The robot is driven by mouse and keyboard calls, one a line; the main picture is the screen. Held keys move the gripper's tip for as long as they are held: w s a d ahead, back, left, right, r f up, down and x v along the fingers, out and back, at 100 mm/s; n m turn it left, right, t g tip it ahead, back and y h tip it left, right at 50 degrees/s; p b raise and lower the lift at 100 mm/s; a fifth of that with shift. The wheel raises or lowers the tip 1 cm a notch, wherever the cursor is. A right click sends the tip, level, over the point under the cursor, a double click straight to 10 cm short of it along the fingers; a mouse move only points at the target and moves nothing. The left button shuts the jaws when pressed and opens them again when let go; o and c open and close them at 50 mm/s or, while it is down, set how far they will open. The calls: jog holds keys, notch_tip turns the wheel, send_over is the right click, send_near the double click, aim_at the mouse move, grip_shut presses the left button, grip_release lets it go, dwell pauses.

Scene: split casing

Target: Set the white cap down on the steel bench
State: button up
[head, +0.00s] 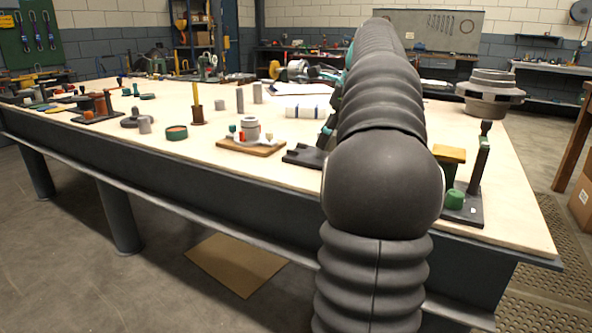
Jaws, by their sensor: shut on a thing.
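I cannot make out the white cap in the head view. My own dark ribbed arm rises through the right of the middle and covers part of the bench. My gripper does not show clearly; it seems hidden behind the arm, so what it holds cannot be seen. The large bench (210,165) has a pale top and a dark steel-like frame. A small board (236,147) on it carries a grey-white cylinder (250,128) and small red and green pieces.
A black stand (303,156) sits just left of my arm. Another stand (466,212) with a green knob (454,199) is to its right. A grey flanged housing (490,92) stands at the back right.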

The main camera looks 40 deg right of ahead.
send_over(295, 176)
jog(key=s, duration=0.1)
jog(key=f, duration=0.2)
jog(key=f+b, duration=0.1)
jog(key=f, duration=0.1)
jog(key=shift+s+d+f, duration=0.1)
jog(key=shift+s+d, duration=0.05)
jog(key=shift+d, duration=0.05)
jog(key=shift+f+b, duration=0.45)
jog(key=shift+f, duration=1.45)
jog(key=shift+f, duration=0.2)
jog(key=o, duration=0.8)
jog(key=shift+c, duration=0.2)
